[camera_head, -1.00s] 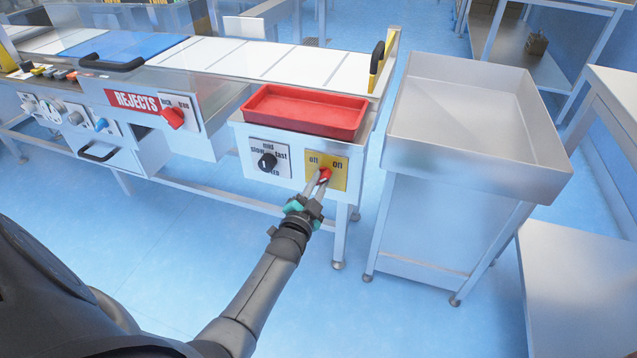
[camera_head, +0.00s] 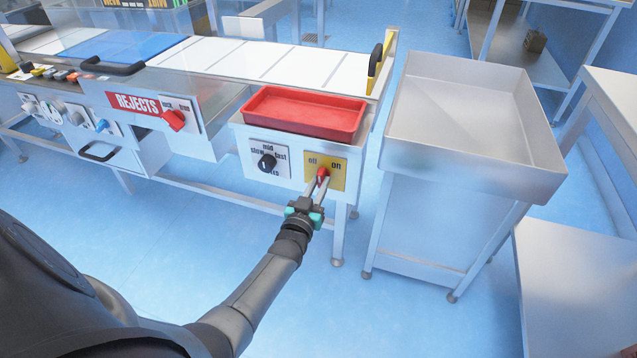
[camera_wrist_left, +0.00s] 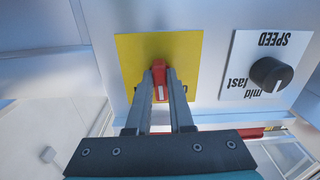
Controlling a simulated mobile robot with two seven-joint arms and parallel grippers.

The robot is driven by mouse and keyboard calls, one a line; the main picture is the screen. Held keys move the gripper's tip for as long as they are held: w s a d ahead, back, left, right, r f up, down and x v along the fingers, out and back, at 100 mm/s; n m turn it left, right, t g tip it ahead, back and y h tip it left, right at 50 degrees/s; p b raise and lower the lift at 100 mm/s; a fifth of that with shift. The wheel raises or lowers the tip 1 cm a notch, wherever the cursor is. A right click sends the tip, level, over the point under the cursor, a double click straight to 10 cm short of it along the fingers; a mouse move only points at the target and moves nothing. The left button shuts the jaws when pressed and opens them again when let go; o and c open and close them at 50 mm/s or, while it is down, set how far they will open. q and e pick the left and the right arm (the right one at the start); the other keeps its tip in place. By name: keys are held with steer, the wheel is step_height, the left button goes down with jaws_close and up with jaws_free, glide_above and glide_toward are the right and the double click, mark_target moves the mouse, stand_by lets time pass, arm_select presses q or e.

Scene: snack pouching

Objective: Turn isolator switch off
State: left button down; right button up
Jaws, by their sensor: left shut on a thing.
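The isolator switch is a red knob (camera_head: 322,172) on a yellow plate (camera_head: 339,180) marked "off" on the left and "on" on the right. My left gripper (camera_head: 318,184) reaches it from below and in front, with a finger on each side. In the left wrist view, the two fingers (camera_wrist_left: 160,88) are shut on the red knob (camera_wrist_left: 161,67), which stands about upright in the picture, its white mark between the fingertips. The labels on the yellow plate (camera_wrist_left: 133,55) do not show there. My right gripper is not in view.
A black speed knob (camera_head: 267,161) sits left of the yellow plate. A red tray (camera_head: 303,132) rests above on the conveyor end. A red knob (camera_head: 174,119) is beside the REJECTS sign (camera_head: 137,102). A deep metal bin (camera_head: 470,160) stands right. The floor in front is clear.

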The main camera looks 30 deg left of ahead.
arm_select(q)
steer(key=n, duration=0.4)
steer(key=shift+d+n, duration=0.1)
steer(key=shift+n, duration=2)
steer(key=shift+d, duration=0.1)
steer(key=shift+n, duration=0.3)
steer(key=c, duration=0.8)
jaws_free()
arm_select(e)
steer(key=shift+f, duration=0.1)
arm_select(q)
steer(key=shift+s, duration=0.1)
